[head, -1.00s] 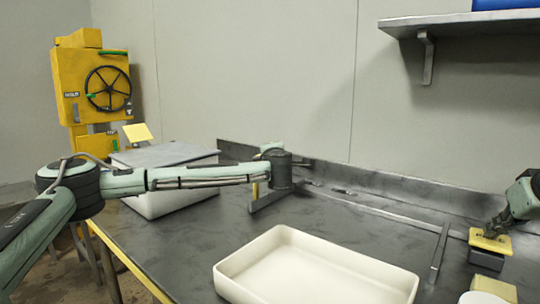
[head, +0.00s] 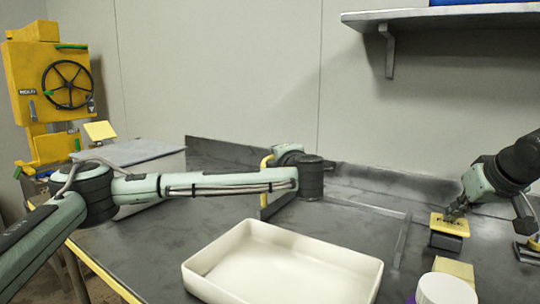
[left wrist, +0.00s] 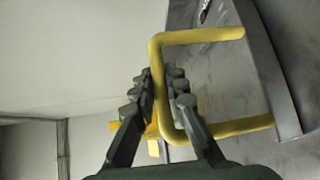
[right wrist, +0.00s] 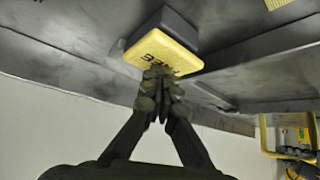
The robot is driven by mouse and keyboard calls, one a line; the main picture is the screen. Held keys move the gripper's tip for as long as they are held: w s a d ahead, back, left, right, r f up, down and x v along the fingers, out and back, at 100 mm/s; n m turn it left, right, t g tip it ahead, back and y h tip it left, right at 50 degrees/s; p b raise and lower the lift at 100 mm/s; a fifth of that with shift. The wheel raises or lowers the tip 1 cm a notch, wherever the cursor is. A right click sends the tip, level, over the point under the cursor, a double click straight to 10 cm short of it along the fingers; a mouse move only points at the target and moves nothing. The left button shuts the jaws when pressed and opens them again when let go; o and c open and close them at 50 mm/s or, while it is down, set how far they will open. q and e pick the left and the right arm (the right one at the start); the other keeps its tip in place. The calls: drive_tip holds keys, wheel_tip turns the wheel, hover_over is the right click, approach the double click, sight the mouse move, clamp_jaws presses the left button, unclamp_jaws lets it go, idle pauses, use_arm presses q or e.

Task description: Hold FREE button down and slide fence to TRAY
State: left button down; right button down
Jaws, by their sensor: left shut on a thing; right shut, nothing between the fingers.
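The yellow FREE button (head: 450,226) sits on a dark box at the right of the bench. My right gripper (head: 452,212) is shut and empty, its fingertips against the button's lettered face; the right wrist view shows the button (right wrist: 163,55) at the fingertips (right wrist: 160,78). I cannot tell how far it is pressed. The fence's grey bar (head: 277,206) lies on the bench behind the cream tray (head: 195,277). My left gripper (left wrist: 163,78) is shut on the fence's yellow handle (left wrist: 195,38). In the head view my left forearm and wrist partly hide the handle (head: 265,168) and the fingers.
Another grey bar (head: 402,240) stands between the tray and the button. A white-lidded jar (head: 446,290) and a yellow block (head: 455,268) are at the front right. A grey-lidded box (head: 130,152) is at the left. A shelf (head: 430,18) overhangs the back.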

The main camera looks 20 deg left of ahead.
use_arm(q)
drive_tip(key=shift+d+r, duration=0.1)
use_arm(e)
drive_tip(key=shift+f, duration=0.2)
use_arm(q)
drive_tip(key=c, duration=1.5)
unclamp_jaws()
drive_tip(key=shift+c, duration=0.2)
drive_tip(key=v, duration=1.2)
use_arm(e)
drive_tip(key=shift+r, duration=0.1)
wheel_tip(320, 180, up, 2)
drive_tip(key=shift+p, duration=0.3)
use_arm(q)
drive_tip(key=shift+r, duration=0.3)
use_arm(e)
drive_tip(key=shift+r, duration=2.45)
